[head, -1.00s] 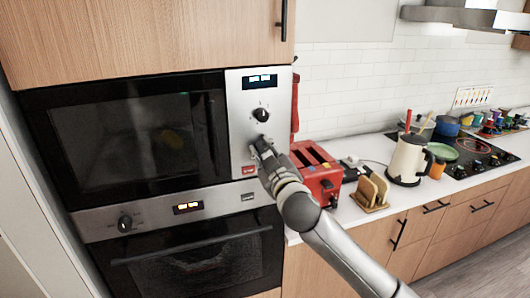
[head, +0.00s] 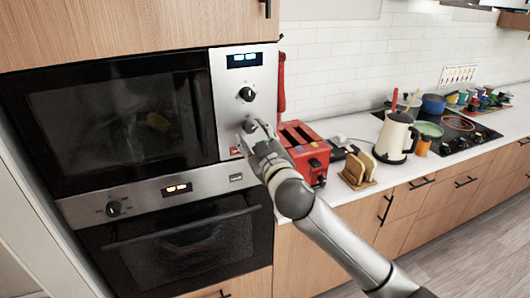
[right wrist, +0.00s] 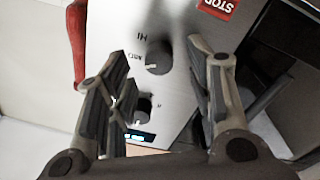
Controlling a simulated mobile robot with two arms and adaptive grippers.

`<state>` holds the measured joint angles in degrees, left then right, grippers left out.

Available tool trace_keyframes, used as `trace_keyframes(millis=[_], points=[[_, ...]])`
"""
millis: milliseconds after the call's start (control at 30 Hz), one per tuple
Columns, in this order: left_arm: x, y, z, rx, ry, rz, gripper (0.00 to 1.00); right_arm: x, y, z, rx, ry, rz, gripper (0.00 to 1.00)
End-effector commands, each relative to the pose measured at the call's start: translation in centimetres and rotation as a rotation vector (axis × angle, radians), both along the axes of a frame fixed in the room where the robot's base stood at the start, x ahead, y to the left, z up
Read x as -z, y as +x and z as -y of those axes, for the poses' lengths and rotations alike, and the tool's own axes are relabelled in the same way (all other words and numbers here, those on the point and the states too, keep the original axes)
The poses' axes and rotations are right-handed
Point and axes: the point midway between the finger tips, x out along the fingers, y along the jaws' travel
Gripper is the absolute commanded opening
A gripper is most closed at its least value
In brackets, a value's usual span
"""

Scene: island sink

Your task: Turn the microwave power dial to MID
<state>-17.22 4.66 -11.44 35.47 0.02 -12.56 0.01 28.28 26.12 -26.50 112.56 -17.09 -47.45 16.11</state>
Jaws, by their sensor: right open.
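The microwave (head: 120,120) is built into the cabinet at the left of the head view, its silver control panel at its right side. The upper dial (head: 247,94) is black with a pale mark. The lower dial is mostly hidden by my right gripper (head: 256,132) in the head view. In the right wrist view, upside down, this dark dial (right wrist: 158,55) has "HI" printed beside it. My right gripper (right wrist: 162,52) is open, its fingers on either side of the dial in the picture; contact cannot be told. The upper dial (right wrist: 142,107) lies beyond. My left gripper is out of view.
A red STOP button (right wrist: 216,6) is close to the right finger. An oven (head: 185,240) sits below the microwave. A red toaster (head: 308,150), a toast rack (head: 358,170) and a kettle (head: 395,138) stand on the counter at the right.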

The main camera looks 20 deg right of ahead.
Motion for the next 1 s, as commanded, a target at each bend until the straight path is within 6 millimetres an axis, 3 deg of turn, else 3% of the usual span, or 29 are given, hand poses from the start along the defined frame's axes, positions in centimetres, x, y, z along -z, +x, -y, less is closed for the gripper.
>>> trace_keyframes(millis=[300, 500, 1000], points=[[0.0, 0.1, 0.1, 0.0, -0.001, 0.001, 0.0, 0.3, -6.2, 0.1, 0.0, 0.0, -0.001, 0.48], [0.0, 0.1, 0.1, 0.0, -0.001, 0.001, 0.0, 0.5, -8.8, 0.1, 0.0, -0.001, -0.002, 0.48], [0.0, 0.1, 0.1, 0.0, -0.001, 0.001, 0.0, 0.4, -9.6, 0.2, 0.002, -0.001, -0.001, 0.48]])
